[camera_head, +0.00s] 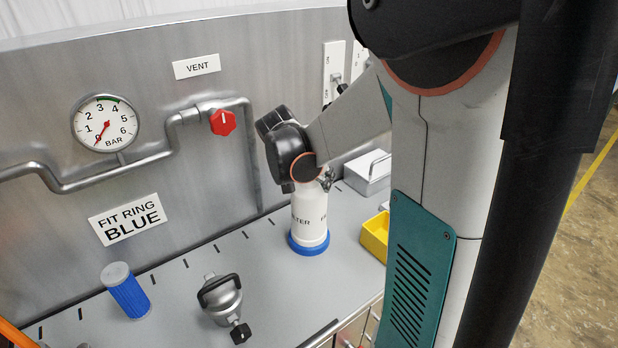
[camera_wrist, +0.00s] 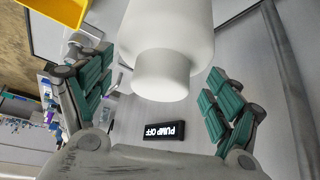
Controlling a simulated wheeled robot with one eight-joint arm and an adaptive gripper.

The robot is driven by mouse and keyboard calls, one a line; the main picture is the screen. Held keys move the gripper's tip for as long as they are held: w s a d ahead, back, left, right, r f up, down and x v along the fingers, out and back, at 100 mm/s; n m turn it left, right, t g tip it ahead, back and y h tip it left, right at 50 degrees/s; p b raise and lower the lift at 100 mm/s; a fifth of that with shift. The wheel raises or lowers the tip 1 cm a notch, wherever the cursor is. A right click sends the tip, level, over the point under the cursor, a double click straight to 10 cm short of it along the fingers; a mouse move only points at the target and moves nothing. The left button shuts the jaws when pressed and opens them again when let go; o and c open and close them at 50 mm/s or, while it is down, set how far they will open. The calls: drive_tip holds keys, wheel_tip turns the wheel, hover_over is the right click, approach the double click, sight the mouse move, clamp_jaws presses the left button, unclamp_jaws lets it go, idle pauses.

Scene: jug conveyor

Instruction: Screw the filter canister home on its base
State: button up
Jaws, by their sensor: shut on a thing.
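The white filter canister (camera_head: 309,212) stands upright on the counter, with part of its FILTER lettering showing. A blue ring (camera_head: 308,245) circles its foot; the base under it cannot be made out. My gripper (camera_wrist: 163,82) is at the canister's narrow top from above. In the wrist view the canister's white neck and shoulder (camera_wrist: 170,35) lie between the two green-padded fingers, and my gripper is shut on it. The fingertips are mostly hidden in the head view. Whether the thread is seated cannot be seen.
A blue ribbed cartridge (camera_head: 130,297) and a grey handled fitting with a black knob (camera_head: 221,299) stand to the left. A yellow bin (camera_head: 374,238) and a grey handled box (camera_head: 368,174) are at right. The gauge (camera_head: 105,123) reads near zero. A sign (camera_wrist: 165,129) reads PUMP OFF.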

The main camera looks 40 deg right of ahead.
drive_tip(key=o, duration=1.4)
drive_tip(key=shift+r, duration=0.1)
